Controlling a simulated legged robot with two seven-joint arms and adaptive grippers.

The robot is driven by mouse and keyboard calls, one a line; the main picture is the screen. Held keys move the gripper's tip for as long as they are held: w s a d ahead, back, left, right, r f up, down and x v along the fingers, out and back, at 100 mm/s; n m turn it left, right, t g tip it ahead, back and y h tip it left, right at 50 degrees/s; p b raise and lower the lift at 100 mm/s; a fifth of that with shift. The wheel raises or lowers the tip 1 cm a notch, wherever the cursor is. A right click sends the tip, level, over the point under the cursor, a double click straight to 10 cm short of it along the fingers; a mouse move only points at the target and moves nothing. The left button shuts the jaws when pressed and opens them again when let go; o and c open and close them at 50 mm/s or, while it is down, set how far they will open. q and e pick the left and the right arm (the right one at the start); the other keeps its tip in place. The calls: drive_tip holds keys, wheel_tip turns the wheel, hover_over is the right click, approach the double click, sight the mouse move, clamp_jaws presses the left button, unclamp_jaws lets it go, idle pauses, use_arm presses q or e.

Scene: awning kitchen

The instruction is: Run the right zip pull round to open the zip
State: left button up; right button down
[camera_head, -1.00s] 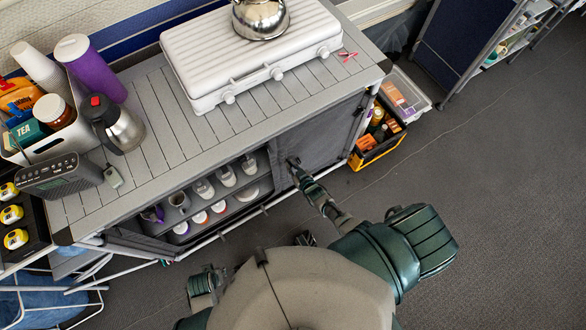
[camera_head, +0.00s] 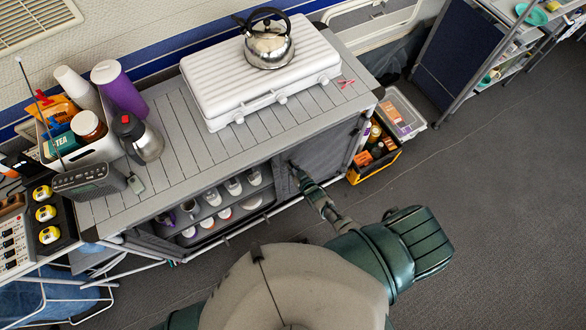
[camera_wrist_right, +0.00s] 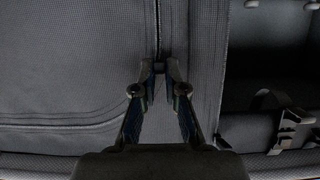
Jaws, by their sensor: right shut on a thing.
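The cabinet's right fabric panel (camera_head: 325,155) is grey and hangs closed under the slatted worktop (camera_head: 180,120). In the right wrist view the panel (camera_wrist_right: 70,65) fills the left side, with a seam or zip line (camera_wrist_right: 157,25) running up from my fingertips. Another curved seam (camera_wrist_right: 60,126) runs along the panel's lower left. My right gripper (camera_head: 292,166) is at the panel's left edge. In the wrist view its fingertips (camera_wrist_right: 160,69) are closed together at the lower end of the visible zip line. The zip pull is too small and dark to make out between them. My left gripper is out of view.
Open shelves (camera_head: 225,208) with cups lie left of my right gripper. A white tube frame (camera_head: 230,236) runs along the cabinet's bottom. A yellow and black crate (camera_head: 372,168) stands at the right end. A kettle (camera_head: 268,48) sits on the white stove (camera_head: 260,82). The right floor is clear.

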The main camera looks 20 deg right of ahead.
wheel_tip(320, 180, up, 8)
drive_tip(key=p, duration=0.6)
drive_tip(key=shift+r+p, duration=0.2)
drive_tip(key=shift+p, duration=0.2)
drive_tip(key=shift+w, duration=0.15)
drive_tip(key=shift+r, duration=0.1)
drive_tip(key=c, duration=1.2)
unclamp_jaws()
drive_tip(key=shift+s+r, duration=0.1)
drive_tip(key=shift+s, duration=0.55)
drive_tip(key=v, duration=1.1)
